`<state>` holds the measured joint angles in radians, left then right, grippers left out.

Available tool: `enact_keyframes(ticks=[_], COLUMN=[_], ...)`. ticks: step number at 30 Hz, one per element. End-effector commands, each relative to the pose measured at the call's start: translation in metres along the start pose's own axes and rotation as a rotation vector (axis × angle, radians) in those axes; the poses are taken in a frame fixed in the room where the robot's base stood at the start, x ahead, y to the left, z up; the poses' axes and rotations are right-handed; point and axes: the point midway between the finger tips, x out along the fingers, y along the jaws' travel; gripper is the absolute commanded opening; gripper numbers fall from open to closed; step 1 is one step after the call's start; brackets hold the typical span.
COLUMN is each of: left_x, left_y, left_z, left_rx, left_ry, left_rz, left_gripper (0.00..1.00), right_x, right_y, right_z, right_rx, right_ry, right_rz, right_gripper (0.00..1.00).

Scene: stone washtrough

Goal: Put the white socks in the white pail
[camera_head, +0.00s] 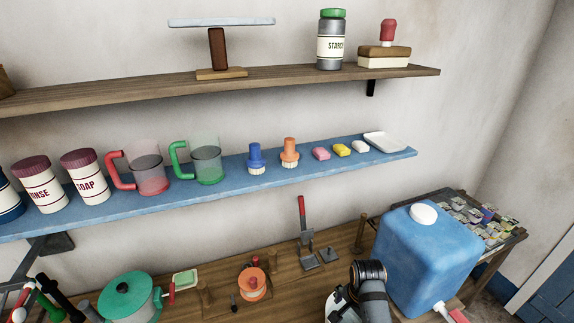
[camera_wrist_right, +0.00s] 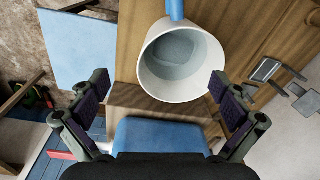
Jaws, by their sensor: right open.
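In the right wrist view a white round pail (camera_wrist_right: 153,78) stands with its open mouth facing the camera. Its inside is grey-blue and shows no clear sock shape. My right gripper (camera_wrist_right: 158,90) is open, with its fingers wide apart and nothing seen between them but the view of the pail beyond. Whether it touches the pail I cannot tell. In the head view I cannot make out the pail, the white socks or the right gripper's fingers. My left gripper is not in view.
A big blue container (camera_head: 425,255) with a white cap stands beside my right arm. A green pot (camera_head: 130,298) and an orange object (camera_head: 253,283) sit on the wooden top. Blue (camera_head: 220,185) and wooden (camera_head: 130,92) shelves hold jars, mugs and brushes. A table (camera_head: 505,235) with small items stands right.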

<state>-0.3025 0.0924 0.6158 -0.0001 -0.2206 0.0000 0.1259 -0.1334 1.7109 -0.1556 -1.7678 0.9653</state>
Motion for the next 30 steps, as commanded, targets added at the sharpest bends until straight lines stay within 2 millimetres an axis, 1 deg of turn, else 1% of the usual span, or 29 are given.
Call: enact_keyframes(ticks=[1, 3, 5, 8, 12, 16, 20, 24, 26, 27, 30], left_x=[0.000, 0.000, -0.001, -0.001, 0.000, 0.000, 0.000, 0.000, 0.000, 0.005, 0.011], left_y=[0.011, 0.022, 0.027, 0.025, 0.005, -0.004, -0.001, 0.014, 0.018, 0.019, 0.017], left_z=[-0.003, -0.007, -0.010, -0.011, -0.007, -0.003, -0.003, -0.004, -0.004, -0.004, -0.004], left_rx=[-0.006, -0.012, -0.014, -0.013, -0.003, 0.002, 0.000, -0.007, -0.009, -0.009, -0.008], left_ry=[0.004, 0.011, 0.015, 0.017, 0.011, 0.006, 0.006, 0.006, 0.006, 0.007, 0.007], left_rz=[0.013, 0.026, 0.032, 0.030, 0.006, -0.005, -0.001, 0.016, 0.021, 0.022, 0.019], left_gripper=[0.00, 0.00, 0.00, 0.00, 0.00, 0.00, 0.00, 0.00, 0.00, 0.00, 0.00], right_x=[0.002, 0.003, 0.002, -0.001, -0.011, -0.024, -0.040, -0.058, -0.066, -0.051, -0.021], right_y=[0.013, 0.029, 0.043, 0.066, 0.095, 0.119, 0.138, 0.154, 0.160, 0.158, 0.156], right_z=[-0.001, -0.001, -0.001, 0.000, 0.004, 0.011, 0.019, 0.031, 0.036, 0.034, 0.030], right_rx=[-0.043, -0.117, -0.187, -0.309, -0.490, -0.662, -0.831, -0.999, -1.071, -1.073, -1.066], right_ry=[0.012, 0.031, 0.050, 0.083, 0.130, 0.174, 0.215, 0.253, 0.268, 0.263, 0.253], right_rz=[-0.004, -0.015, -0.022, -0.034, -0.045, -0.051, -0.056, -0.062, -0.063, -0.060, -0.056], right_gripper=[1.00, 1.00, 1.00, 1.00, 1.00, 1.00, 1.00, 1.00, 1.00, 1.00, 1.00])
